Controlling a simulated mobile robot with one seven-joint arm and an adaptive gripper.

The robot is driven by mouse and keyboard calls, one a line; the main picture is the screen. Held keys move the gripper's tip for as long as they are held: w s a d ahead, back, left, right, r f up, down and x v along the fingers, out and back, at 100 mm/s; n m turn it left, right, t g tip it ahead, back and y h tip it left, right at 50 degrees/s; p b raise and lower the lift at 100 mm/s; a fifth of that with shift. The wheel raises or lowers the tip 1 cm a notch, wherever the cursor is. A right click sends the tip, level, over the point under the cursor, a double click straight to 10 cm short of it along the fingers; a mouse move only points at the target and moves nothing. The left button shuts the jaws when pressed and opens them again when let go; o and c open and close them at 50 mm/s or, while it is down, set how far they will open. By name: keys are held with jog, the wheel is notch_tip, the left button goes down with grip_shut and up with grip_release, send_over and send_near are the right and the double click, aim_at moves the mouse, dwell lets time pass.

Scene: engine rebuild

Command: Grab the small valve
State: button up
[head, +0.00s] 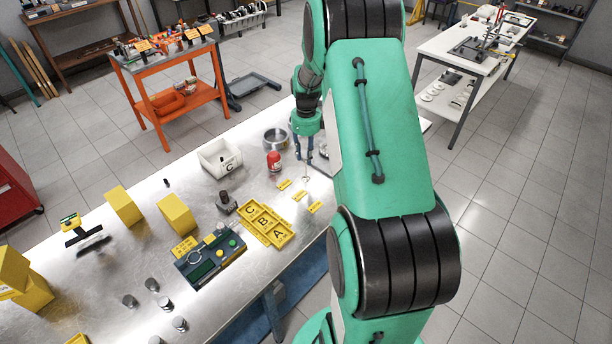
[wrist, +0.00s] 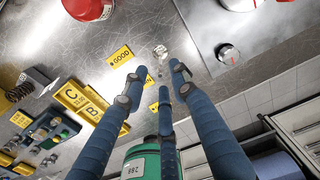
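My gripper (head: 304,157) points down over the far right part of the metal bench. Its blue fingers (wrist: 162,76) are apart with nothing clearly held between them. A small shiny metal piece (wrist: 160,50), possibly the small valve, shows just beyond the fingertips; it is too small to identify surely. In the head view a thin pale piece (head: 306,179) shows below the fingers. A round metal disc with a red mark (wrist: 228,54) sits on a grey plate to the right in the wrist view, with a larger disc (wrist: 238,3) above it.
A red-capped container (head: 274,161), a metal ring (head: 276,139) and a white bin marked C (head: 220,158) stand nearby. Yellow labels, one reading GOOD (wrist: 120,56), lie beside the fingers. A yellow A-B-C tray (head: 289,240) lies nearer. My arm hides the bench's right side.

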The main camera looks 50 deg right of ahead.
aim_at(306, 177)
jog(key=shift+f, duration=1.55)
jog(key=shift+f+b, duration=0.5)
jog(key=shift+f, duration=2.1)
grip_shut()
